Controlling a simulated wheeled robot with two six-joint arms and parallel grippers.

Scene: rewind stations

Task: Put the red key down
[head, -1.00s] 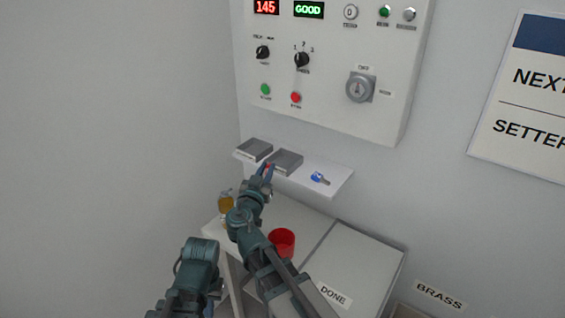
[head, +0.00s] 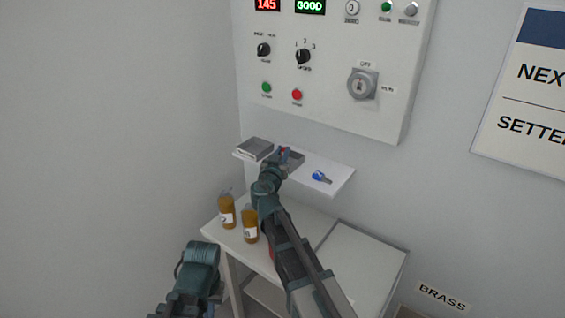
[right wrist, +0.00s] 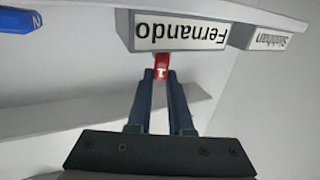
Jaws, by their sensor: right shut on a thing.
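My right gripper (head: 285,153) is shut on the red key (right wrist: 162,68) at the wall shelf (head: 333,176). In the head view only a small bit of red shows between the fingers. In the right wrist view, which is upside down, the key sticks out past the fingertips, in front of the grey block labelled "Fernando" (right wrist: 180,36). I cannot tell whether the key touches that block. A second block, "Siobhan" (right wrist: 268,32), lies beside it; it also shows in the head view (head: 254,148). My left arm is at the lower left, its jaws not visible.
A blue key (head: 321,177) lies on the shelf right of my right gripper. Below, two amber bottles (head: 227,212) stand on a small white table (head: 322,220). A control panel (head: 330,70) hangs above the shelf.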

